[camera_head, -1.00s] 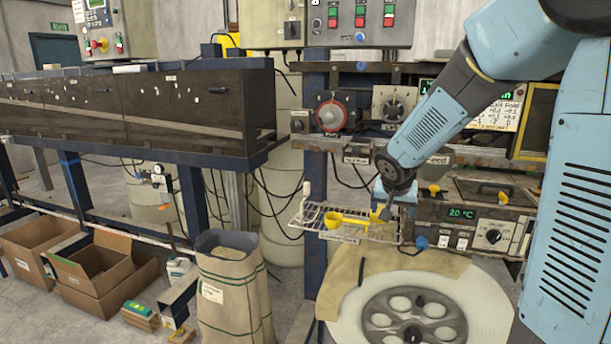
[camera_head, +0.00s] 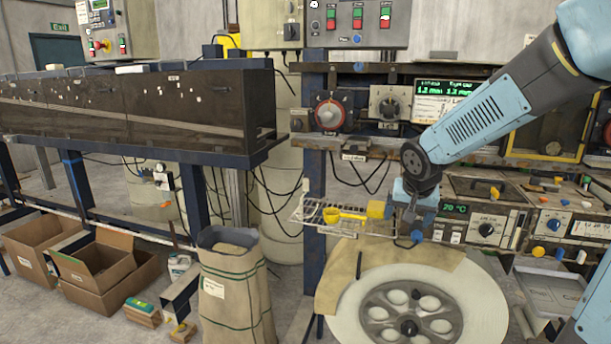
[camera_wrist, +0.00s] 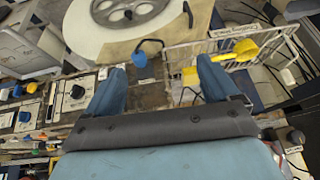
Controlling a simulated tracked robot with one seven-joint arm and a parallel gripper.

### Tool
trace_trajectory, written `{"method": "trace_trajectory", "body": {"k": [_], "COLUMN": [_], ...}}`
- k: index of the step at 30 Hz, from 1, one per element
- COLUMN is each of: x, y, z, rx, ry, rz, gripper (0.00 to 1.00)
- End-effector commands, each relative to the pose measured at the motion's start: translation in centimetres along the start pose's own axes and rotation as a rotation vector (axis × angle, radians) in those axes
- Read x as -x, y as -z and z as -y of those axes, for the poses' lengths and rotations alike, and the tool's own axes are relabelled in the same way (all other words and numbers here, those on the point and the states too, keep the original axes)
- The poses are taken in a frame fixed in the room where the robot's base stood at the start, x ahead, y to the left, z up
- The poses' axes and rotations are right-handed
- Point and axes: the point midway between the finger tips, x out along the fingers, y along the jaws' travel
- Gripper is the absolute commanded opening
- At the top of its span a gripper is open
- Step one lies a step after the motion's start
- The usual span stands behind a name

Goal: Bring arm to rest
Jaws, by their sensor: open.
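My gripper (camera_head: 413,228) points down in front of the machine panel, beside the right end of a wire rack (camera_head: 315,220). In the wrist view my gripper (camera_wrist: 165,72) shows two blue fingers spread apart with nothing held between them. A yellow scoop (camera_head: 338,215) lies in the wire rack and also shows in the wrist view (camera_wrist: 240,50), apart from the fingers. My upper arm links come in from the upper right of the head view.
A large pale reel (camera_head: 348,310) lies below the gripper. Control panels with knobs (camera_head: 487,230) stand behind and right of it. A grey tray (camera_head: 555,292) sits at lower right. A paper sack (camera_head: 228,285) and open cardboard boxes (camera_head: 125,285) stand on the floor at left.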

Motion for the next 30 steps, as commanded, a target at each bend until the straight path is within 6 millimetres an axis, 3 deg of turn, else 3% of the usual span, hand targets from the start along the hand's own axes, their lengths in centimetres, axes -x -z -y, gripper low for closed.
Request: {"method": "trace_trajectory", "body": {"k": [15, 30], "x": [9.0, 17.4], "y": [-5.5, -13.1], "z": [-4.2, -5.1], "rx": [0.063, 0.213], "ry": [0.104, 0.107], "rz": [0.050, 0.015], "gripper": [0.88, 0.88]}}
